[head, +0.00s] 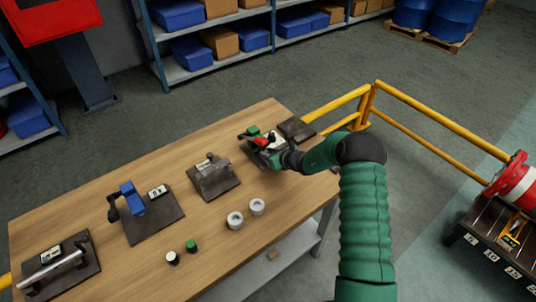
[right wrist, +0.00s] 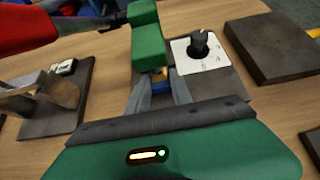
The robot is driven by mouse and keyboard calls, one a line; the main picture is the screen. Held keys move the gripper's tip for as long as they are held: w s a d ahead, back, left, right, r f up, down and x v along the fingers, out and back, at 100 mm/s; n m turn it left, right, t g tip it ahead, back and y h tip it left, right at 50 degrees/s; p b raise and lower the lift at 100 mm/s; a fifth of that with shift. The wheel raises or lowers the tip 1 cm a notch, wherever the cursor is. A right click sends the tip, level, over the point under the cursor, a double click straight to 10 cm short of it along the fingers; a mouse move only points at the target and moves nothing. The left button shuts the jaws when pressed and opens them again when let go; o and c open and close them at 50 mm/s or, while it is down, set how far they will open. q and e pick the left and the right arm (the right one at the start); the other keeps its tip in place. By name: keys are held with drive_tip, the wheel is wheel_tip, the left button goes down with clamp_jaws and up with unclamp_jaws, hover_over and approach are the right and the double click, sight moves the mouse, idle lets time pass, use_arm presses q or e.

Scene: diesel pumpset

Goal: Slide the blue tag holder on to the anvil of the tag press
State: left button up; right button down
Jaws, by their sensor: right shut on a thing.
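The tag press (head: 249,134) stands near the far right end of the bench, with a green body and a red lever. In the right wrist view its green head (right wrist: 148,45) is straight ahead, with the red lever (right wrist: 30,25) at upper left. My right gripper (head: 277,160) is at the press; its fingertips (right wrist: 160,84) are shut on the small blue tag holder (right wrist: 158,72), which shows some yellow. The holder is just below and in front of the green head. The anvil is hidden, and I cannot tell whether the holder touches it. My left gripper is out of view.
A dial (right wrist: 199,46) on a white numbered plate is right of the press head. A dark plate (head: 297,129) lies beyond the press. Left along the bench are a grey fixture (head: 213,176), a blue device (head: 131,198) and two white rings (head: 235,220). Yellow rails (head: 440,122) stand at right.

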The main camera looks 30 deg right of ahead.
drive_tip(key=shift+f, duration=0.1)
drive_tip(key=c, duration=1.1)
unclamp_jaws()
drive_tip(key=shift+s, duration=0.1)
drive_tip(key=shift+o, duration=0.2)
drive_tip(key=shift+f, duration=0.1)
drive_tip(key=shift+s, duration=0.1)
